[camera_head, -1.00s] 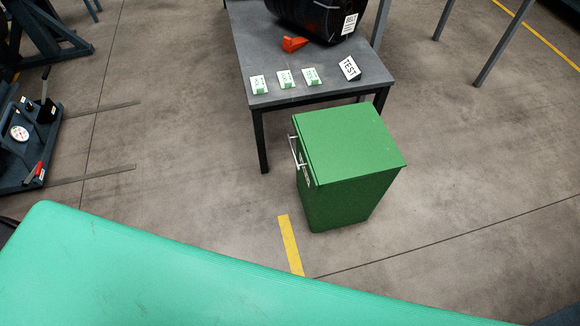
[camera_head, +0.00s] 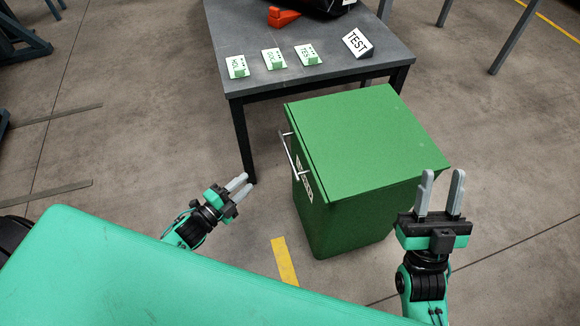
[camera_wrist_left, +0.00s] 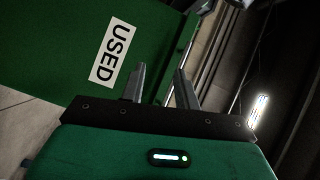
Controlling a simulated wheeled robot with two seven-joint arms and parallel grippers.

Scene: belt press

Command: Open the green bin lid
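The green bin (camera_head: 340,215) stands upright on the floor, its flat lid (camera_head: 365,140) shut on top. A silver bar handle (camera_head: 289,156) is on its left side, near a white label; in the left wrist view the label (camera_wrist_left: 113,54) reads "USED". My left gripper (camera_head: 240,187) is left of the bin, lower than the lid, apart from the handle, with its fingers spread and empty. In the left wrist view its fingers (camera_wrist_left: 158,88) point toward the bin side. My right gripper (camera_head: 440,190) is at the bin's right front, fingers up, spread and empty.
A yellow floor stripe (camera_head: 285,262) lies in front of the bin. Floor left of the bin is clear.

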